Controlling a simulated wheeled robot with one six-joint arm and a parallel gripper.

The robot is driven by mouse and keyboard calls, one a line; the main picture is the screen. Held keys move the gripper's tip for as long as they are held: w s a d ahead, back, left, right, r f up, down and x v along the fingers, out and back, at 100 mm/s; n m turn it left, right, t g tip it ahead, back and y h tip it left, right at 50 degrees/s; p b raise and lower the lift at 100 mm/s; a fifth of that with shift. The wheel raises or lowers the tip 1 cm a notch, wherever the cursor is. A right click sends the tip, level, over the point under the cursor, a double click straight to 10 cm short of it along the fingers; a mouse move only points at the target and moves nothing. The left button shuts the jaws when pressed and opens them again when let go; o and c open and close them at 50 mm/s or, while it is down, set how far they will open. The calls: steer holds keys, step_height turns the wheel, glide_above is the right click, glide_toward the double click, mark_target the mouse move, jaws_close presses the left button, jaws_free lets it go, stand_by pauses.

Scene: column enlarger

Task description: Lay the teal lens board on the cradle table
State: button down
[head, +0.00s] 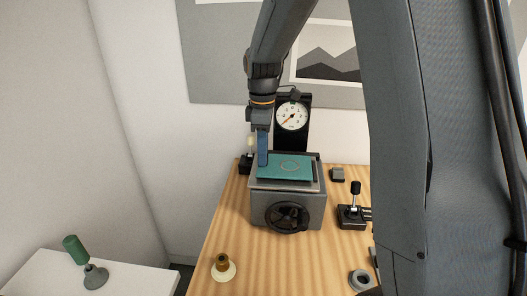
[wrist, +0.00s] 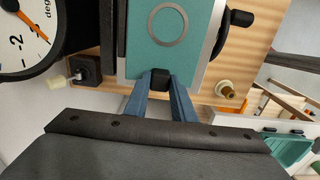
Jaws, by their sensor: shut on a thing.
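The teal lens board (head: 284,166) is a flat plate with a ring mark, in the head view over the cradle table (head: 287,186), a grey box with a handwheel on its front. The board looks about level; whether it rests on the table or hovers just above cannot be told. My gripper (head: 263,163), with blue fingers, is at the board's left edge. In the wrist view my gripper (wrist: 160,84) is shut on a small black tab of the board (wrist: 140,40). The table's light grey edge (wrist: 213,35) shows beside the board.
A round dial (head: 291,116) stands behind the table. A black lever unit (head: 353,216) is on the right and a brass-topped piece (head: 222,268) at front left. A small dark block (head: 337,174) sits at back right.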

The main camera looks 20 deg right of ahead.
steer(key=shift+f, duration=0.35)
stand_by(0.6)
steer(key=c, duration=1.4)
jaws_free()
steer(key=shift+r+p, duration=0.95)
steer(key=shift+r, duration=0.5)
steer(key=shift+r+p, duration=0.35)
steer(key=shift+r, duration=2.15)
step_height(320, 180, up, 8)
steer(key=b, duration=0.3)
